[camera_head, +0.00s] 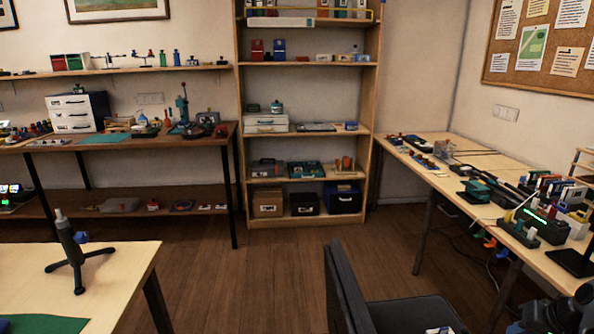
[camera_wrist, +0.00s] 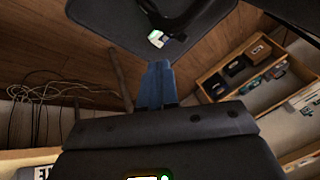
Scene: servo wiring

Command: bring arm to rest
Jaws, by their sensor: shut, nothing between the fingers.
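My gripper (camera_wrist: 158,70) shows in the middle of the wrist view, its blue-grey fingers together with nothing between them. It points toward a dark chair seat, apart from the bench tops. In the head view, dark parts of my arm show in the lower right corner, beside the right workbench (camera_head: 468,184). The fingers cannot be made out there.
An office chair (camera_head: 347,293) stands at the bottom centre, left of my arm. The right bench carries a power strip (camera_head: 534,228) and several devices. A tripod stand (camera_head: 73,252) is on the left table. Open wooden floor (camera_head: 250,285) lies between.

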